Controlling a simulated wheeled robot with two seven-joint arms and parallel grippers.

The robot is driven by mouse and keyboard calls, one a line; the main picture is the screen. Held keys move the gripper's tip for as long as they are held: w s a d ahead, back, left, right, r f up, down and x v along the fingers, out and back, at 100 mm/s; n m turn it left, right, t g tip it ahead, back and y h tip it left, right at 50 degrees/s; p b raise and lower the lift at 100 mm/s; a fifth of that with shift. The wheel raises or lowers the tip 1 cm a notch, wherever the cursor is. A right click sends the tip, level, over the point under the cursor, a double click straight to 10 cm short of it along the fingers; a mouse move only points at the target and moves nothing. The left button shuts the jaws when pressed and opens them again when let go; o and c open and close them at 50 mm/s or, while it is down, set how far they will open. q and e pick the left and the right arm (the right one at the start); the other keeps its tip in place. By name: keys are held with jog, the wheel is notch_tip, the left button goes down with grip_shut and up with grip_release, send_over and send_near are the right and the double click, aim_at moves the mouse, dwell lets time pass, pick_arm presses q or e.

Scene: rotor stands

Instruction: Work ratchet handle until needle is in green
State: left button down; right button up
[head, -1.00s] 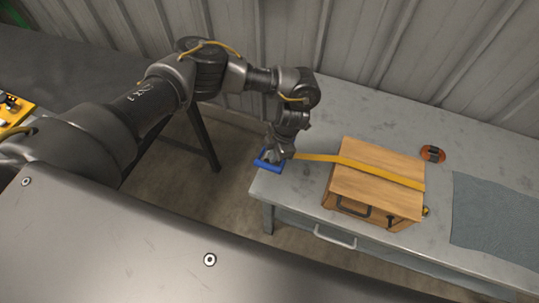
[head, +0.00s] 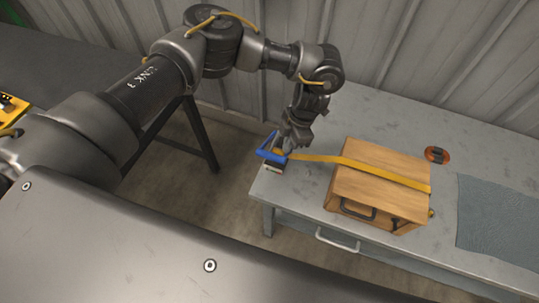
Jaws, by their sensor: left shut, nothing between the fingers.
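The ratchet's blue handle (head: 266,147) stands raised at the left end of the workbench. The ratchet's grey body (head: 273,168) sits under it at the bench edge. A yellow strap (head: 325,159) runs from the ratchet over a wooden box (head: 372,187). My left gripper (head: 286,149) is shut and empty, right beside the handle; whether it touches the handle I cannot tell. No needle or green zone can be made out. My right gripper is out of view.
An orange round item with a dark middle (head: 437,155) lies behind the box. A grey-blue mat (head: 498,225) covers the bench's right part. A dark table (head: 75,75) stands at the left, across a floor gap.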

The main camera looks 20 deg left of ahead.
pick_arm(q)
jog(key=s+a+b+v, duration=0.1)
jog(key=v, duration=0.5)
jog(key=shift+w+d+r, duration=0.3)
jog(key=shift+r, duration=0.25)
